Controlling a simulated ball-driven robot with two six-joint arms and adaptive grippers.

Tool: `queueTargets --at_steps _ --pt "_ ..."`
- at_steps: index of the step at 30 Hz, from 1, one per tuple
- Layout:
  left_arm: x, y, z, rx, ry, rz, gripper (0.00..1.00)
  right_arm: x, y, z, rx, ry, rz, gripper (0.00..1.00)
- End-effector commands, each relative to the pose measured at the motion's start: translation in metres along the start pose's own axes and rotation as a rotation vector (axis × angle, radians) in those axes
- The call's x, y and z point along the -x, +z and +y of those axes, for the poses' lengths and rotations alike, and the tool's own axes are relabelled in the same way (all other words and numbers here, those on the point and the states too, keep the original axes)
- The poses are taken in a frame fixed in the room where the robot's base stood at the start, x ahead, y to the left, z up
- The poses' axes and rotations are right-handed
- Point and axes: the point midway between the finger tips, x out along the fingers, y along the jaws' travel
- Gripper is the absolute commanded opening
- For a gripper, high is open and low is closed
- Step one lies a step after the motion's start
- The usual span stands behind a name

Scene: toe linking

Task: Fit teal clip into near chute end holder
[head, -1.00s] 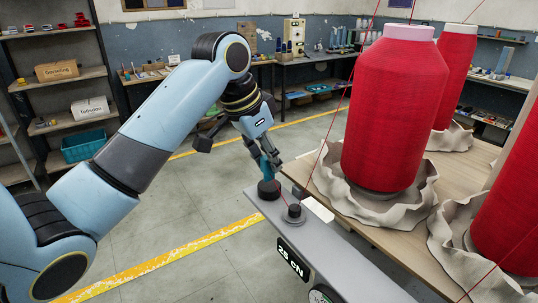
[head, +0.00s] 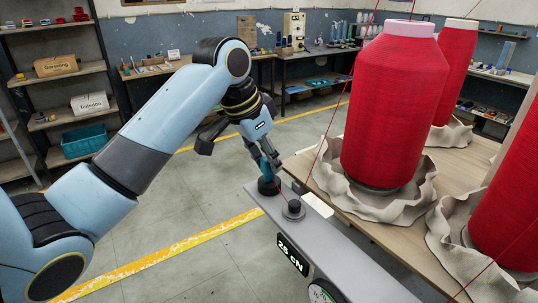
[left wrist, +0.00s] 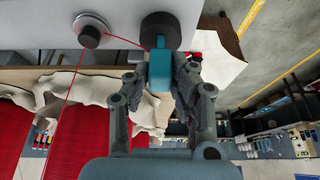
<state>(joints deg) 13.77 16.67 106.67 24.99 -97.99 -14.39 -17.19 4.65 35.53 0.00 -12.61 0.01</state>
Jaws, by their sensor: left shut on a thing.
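My left gripper (head: 268,166) is shut on the teal clip (left wrist: 160,72), which is partly hidden between its fingers in the head view. In the left wrist view the fingers (left wrist: 160,82) close on both sides of the clip. The clip's far end is at a round black holder (left wrist: 160,32) on the grey machine beam. The holder also shows in the head view (head: 268,188) at the beam's far end. I cannot tell whether the clip is seated in it or only in front of it. My right gripper is not in view.
A round tension post (head: 293,208) with red yarn stands beside the holder on the grey beam (head: 330,250). Large red yarn cones (head: 390,105) in crumpled wraps stand on the wooden table (head: 465,155) to the right. Open floor lies left of the beam.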

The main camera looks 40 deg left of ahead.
Motion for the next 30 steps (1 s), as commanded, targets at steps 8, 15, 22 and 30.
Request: queueTargets --at_steps 8,15,22,30 --pt "-0.008 0.003 0.000 0.000 0.000 0.000 0.00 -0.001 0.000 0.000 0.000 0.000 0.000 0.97" --pt "-0.015 0.006 0.000 0.000 0.000 0.000 0.00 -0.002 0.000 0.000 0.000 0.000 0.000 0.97" --pt "-0.019 0.008 0.000 0.001 0.000 0.000 0.26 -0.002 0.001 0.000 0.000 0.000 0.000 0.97" --pt "-0.019 0.008 0.000 0.000 0.000 0.000 0.48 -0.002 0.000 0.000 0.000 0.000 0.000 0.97"
